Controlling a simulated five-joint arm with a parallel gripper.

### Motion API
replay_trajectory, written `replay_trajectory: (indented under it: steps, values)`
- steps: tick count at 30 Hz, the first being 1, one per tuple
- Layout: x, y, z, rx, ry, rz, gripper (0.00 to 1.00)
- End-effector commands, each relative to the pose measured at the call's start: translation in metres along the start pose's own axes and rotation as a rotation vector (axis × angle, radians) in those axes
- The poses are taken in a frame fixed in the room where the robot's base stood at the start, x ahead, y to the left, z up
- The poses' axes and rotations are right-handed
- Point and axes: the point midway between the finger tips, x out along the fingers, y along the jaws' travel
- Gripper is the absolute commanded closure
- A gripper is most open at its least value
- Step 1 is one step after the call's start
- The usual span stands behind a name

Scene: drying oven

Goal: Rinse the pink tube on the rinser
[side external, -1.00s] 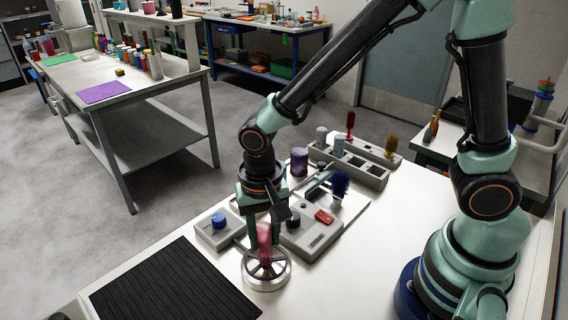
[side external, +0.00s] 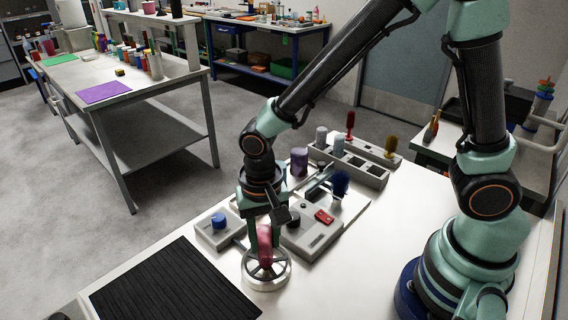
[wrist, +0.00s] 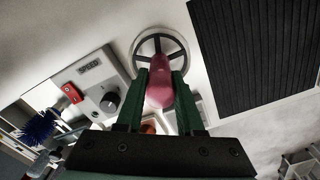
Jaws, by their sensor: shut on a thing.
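The pink tube (side external: 265,244) is upright between the fingers of my gripper (side external: 264,240). In the wrist view the pink tube (wrist: 159,88) sits between the two green fingers of my gripper (wrist: 160,92), which are shut on it. The rinser (side external: 266,280) is a round metal ring with spokes on the white table. The tube's lower end is at or just over the rinser's middle; I cannot tell whether they touch. The rinser also shows in the wrist view (wrist: 139,53), behind the tube.
A black ribbed mat (side external: 172,286) lies left of the rinser. Behind the rinser stand a grey control box (side external: 308,237) with a red switch, a small box with a blue knob (side external: 218,220), a blue brush (side external: 340,184) and a grey rack (side external: 372,171). The table right of the rinser is clear.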

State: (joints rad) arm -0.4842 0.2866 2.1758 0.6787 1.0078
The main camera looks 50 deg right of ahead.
Motion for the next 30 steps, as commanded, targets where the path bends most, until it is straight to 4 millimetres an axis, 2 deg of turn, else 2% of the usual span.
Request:
replay_trajectory:
  steps: [30]
  values:
    - [0.0063, 0.0006, 0.0004, 0.0, -0.001, 0.001, 1.0]
